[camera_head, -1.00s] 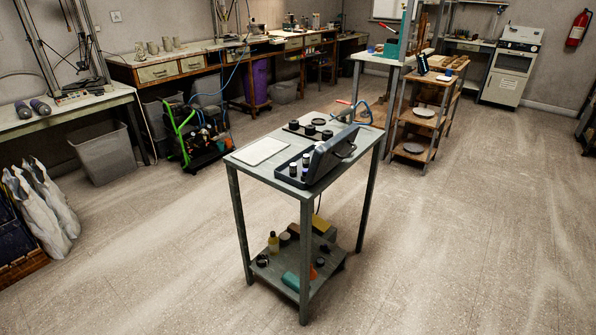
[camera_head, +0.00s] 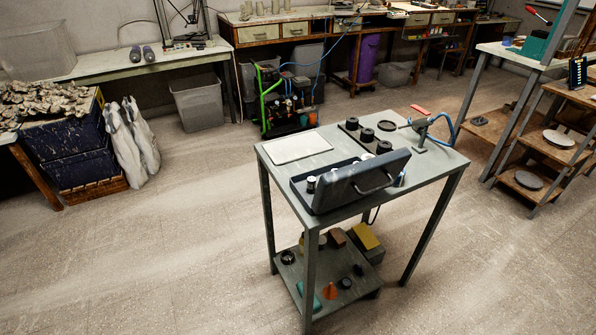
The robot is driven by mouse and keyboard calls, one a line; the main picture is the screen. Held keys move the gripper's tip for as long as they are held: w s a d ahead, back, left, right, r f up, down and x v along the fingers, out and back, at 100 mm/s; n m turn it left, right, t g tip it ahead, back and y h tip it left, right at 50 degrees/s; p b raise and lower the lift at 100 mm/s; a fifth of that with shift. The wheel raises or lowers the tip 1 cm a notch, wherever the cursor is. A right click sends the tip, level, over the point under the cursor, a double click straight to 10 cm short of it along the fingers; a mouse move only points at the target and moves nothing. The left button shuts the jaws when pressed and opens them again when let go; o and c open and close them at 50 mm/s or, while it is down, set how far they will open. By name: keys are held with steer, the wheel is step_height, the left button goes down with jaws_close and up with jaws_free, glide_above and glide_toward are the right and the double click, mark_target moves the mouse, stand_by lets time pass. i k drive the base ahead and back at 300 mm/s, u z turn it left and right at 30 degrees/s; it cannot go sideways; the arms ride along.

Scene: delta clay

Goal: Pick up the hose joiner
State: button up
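I cannot make out a hose joiner for certain in the head view. A grey metal table (camera_head: 273,177) stands in the middle, with an open dark case (camera_head: 360,180) near its front edge. The case's raised lid hides part of its inside, where small white-topped pieces (camera_head: 311,184) show. Behind the case, a dark tray (camera_head: 350,128) holds round black parts (camera_head: 367,135). A red-handled device (camera_head: 421,125) with a blue hose stands at the table's back right. My gripper is not in view.
A white board (camera_head: 297,147) lies on the table's left. A wooden-shelved rack (camera_head: 548,147) stands right. The floor (camera_head: 150,255) left of the table is clear.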

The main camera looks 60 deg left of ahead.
mark_target(311, 181)
steer(key=u, duration=0.75)
steer(key=i, duration=0.85)
steer(key=u, duration=1.25)
steer(key=i, duration=0.3)
steer(key=u, duration=0.3)
